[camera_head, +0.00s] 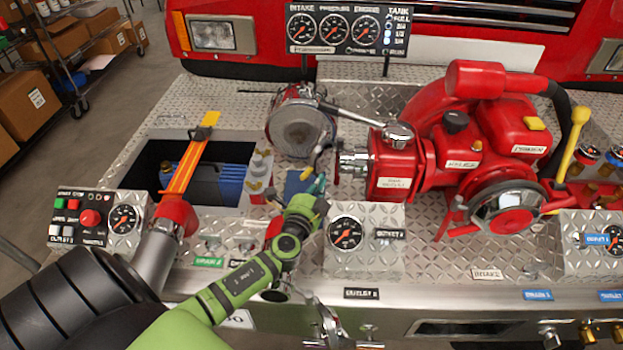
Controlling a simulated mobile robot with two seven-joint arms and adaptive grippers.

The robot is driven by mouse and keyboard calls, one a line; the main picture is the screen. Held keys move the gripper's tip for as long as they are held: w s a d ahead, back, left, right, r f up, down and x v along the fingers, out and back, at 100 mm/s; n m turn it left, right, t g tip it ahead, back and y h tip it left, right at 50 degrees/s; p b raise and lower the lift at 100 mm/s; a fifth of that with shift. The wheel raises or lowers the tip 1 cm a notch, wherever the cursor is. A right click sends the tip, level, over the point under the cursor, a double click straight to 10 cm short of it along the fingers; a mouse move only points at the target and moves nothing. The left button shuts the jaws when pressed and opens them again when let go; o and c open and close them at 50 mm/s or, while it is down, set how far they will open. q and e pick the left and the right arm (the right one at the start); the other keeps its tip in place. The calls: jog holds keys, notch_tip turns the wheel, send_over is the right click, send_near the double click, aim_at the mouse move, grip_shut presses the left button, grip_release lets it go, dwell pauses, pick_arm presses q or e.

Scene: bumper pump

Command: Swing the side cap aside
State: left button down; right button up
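A round grey metal cap (298,128) with a shiny rim stands on the tread-plate deck left of the red pump (475,145), and I take it for the side cap. A metal lever (350,115) runs from beside its top edge to the pump. The pump's left side ends in a chrome fitting (353,162). My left gripper (318,172), on the green arm, is just below and to the right of the cap, near the chrome fitting. Its fingers are small and seen from behind, so I cannot tell their opening or any contact. My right gripper is not in view.
A gauge panel (333,30) stands behind the cap. An open bin (140,170) with a blue item and an orange-yellow strap is at left. A gauge box (365,262) sits in front of the pump. A black ribbed hose (75,295) fills the lower left.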

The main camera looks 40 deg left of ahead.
pick_arm(q)
jog(key=shift+s+a+f, duration=0.1)
jog(key=shift+a+f, duration=0.1)
jog(key=shift+a, duration=0.95)
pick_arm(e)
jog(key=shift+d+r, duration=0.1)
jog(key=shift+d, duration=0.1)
